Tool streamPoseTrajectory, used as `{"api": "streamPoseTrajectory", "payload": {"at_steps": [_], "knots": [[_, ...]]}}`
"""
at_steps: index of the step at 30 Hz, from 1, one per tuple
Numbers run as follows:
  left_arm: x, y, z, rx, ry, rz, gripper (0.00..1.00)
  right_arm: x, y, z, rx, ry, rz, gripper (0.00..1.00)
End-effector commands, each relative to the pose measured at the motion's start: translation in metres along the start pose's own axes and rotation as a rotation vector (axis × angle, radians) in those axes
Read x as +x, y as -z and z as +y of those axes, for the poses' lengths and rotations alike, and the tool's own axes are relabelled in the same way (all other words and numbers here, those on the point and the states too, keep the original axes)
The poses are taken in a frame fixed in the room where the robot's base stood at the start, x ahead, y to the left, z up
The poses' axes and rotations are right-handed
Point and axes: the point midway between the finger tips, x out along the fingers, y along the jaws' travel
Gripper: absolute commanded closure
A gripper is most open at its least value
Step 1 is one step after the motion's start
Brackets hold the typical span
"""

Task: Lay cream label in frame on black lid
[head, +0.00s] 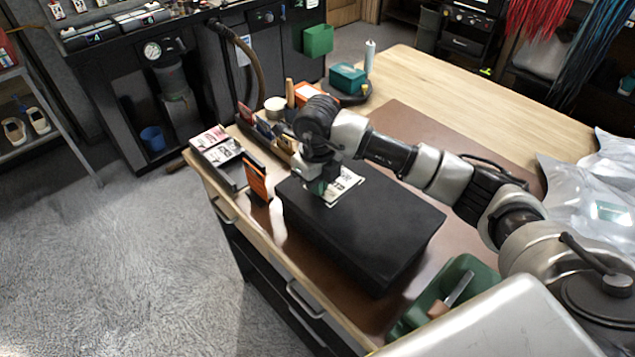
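The black box with its black lid (385,232) sits on the brown mat near the table's left edge. A cream label (345,182) with dark print lies at or just above the far-left part of the lid. My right gripper (320,186) points down over the label's left part. Its fingertips are too small and partly hidden, so I cannot tell whether they hold the label. A frame on the lid cannot be made out. My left gripper is not in view.
A tray of printed cards (219,152) and an orange-and-black card (257,181) stand left of the box. A green bin (436,296) with a tool is at the near right. Clear plastic bags (600,180) lie at right.

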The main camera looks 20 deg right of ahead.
Motion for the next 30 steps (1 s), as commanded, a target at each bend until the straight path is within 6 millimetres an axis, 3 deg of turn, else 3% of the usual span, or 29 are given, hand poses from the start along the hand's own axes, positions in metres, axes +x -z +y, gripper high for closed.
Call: {"api": "streamPoseTrajectory", "payload": {"at_steps": [2, 9, 20, 30], "knots": [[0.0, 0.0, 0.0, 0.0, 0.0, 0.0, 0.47, 0.0, 0.0, 0.0, 0.0, 0.0, 0.0, 1.0], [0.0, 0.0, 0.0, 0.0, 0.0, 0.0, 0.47, 0.0, 0.0, 0.0, 0.0, 0.0, -0.001, 0.68], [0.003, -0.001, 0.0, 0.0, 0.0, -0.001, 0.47, -0.008, -0.001, -0.001, 0.001, 0.001, -0.004, 0.68], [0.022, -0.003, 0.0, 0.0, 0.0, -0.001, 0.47, -0.072, -0.001, -0.001, 0.0, 0.002, -0.006, 0.68]]}}
